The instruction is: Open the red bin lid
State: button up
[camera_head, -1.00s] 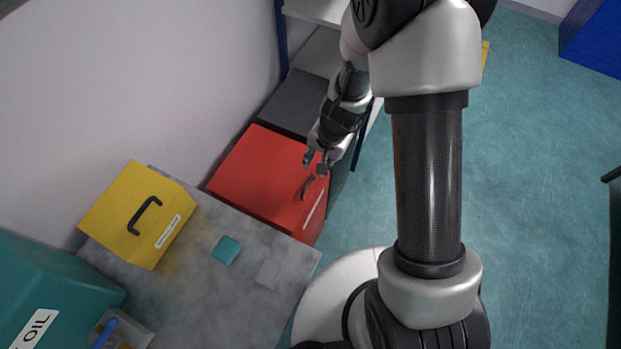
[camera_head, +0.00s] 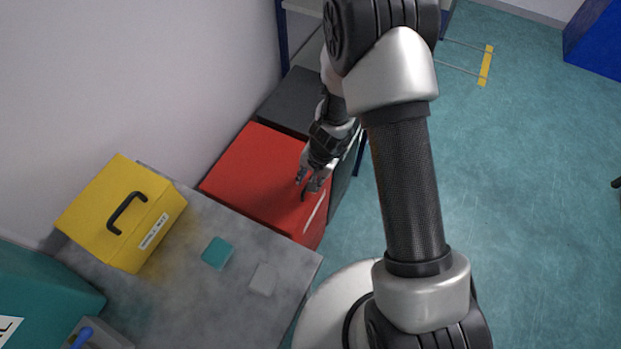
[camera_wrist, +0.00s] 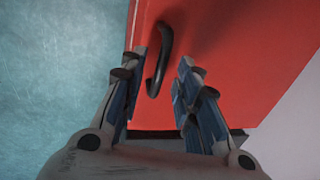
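The red bin (camera_head: 255,170) stands beyond the grey table, its flat red lid down. A dark curved handle (camera_head: 308,193) sits near the lid's right edge. My gripper (camera_head: 312,183) is over that edge, close to the handle. In the wrist view, my gripper (camera_wrist: 160,85) is open, with its two blue-and-grey fingers apart. The black handle (camera_wrist: 160,60) lies between and just beyond the fingertips, nearer the left finger. The red lid (camera_wrist: 230,50) fills the background behind it. I cannot tell whether a finger touches the handle.
A grey table (camera_head: 195,295) stands in front of the bin, with a yellow box (camera_head: 118,212), a teal pad (camera_head: 217,253) and a teal container (camera_head: 45,295). A dark bin (camera_head: 295,100) stands behind the red one. Open teal floor (camera_head: 540,200) lies to the right.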

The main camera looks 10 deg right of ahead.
jog(key=shift+c, duration=0.2)
grip_shut()
dwell(0.5)
